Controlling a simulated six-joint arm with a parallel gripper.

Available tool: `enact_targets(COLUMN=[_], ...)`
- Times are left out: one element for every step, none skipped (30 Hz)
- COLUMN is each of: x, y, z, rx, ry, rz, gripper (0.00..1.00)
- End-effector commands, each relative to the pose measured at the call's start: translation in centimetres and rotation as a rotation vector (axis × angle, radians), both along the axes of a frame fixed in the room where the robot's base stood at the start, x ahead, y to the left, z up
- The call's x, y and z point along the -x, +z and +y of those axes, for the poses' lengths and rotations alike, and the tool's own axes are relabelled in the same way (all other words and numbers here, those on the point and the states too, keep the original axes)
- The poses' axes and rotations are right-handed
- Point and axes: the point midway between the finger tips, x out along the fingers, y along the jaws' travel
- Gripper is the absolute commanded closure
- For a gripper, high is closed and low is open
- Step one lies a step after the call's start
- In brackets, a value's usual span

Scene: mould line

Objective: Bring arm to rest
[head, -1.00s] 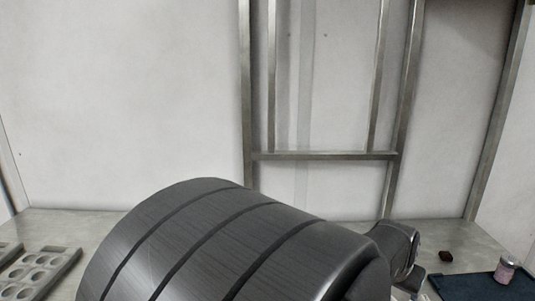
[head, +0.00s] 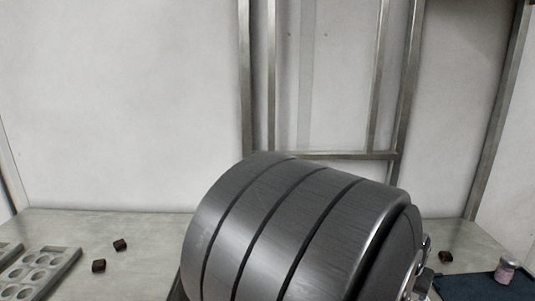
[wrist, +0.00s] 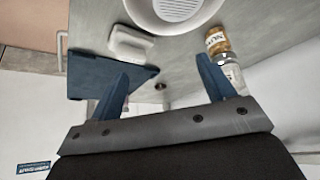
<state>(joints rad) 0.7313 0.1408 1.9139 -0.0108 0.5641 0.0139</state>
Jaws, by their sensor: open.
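My gripper (wrist: 162,66) is open in the wrist view, with its two blue fingers spread wide and nothing between their tips. A small dark piece (wrist: 160,86) shows beyond the gap, apart from the fingers. In the head view my large grey arm fills the lower middle and hides the fingers.
The head view shows a grey mould tray (head: 62,265), dark brown cubes (head: 98,266) (head: 120,245) (head: 445,256), a blue mat (head: 455,286) and a pink jar (head: 505,270). A white bowl (wrist: 178,12), white block (wrist: 130,43) and labelled jar (wrist: 216,40) show in the wrist view.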

Motion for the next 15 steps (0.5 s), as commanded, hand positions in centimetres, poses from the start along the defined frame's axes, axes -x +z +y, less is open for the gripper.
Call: enact_targets(x=[0.9,1.4,2.0,2.4,2.9,3.4,3.9,4.3,4.9,5.3,5.7,6.2,6.6,7.0,7.5], y=[0.6,0.9,1.3,1.6,1.8,2.2,2.5,2.7,3.1,3.4,3.6,3.9,4.2,4.5,4.8], z=[-0.4,-0.6,-0.8,-1.0,-1.1,-1.3,-1.5,-1.6,-1.9,-2.0,-2.1,-2.4,-2.5,-2.6,-2.8], rx=[0.002,0.001,0.003,0.002,0.001,0.002,0.003,0.001,0.002,0.003,0.001,0.002,0.002,0.002,0.001], ry=[-0.006,-0.006,-0.006,-0.006,-0.006,-0.005,-0.006,-0.005,-0.005,-0.004,-0.005,-0.005,-0.006,-0.005,-0.005], rz=[-0.002,-0.003,-0.003,-0.002,-0.003,-0.003,-0.003,-0.003,-0.002,-0.003,-0.003,-0.001,-0.002,-0.002,-0.002], gripper=[0.25,0.25,0.25,0.25,0.25,0.25,0.25,0.25,0.25,0.25,0.25,0.25,0.25,0.25,0.25])
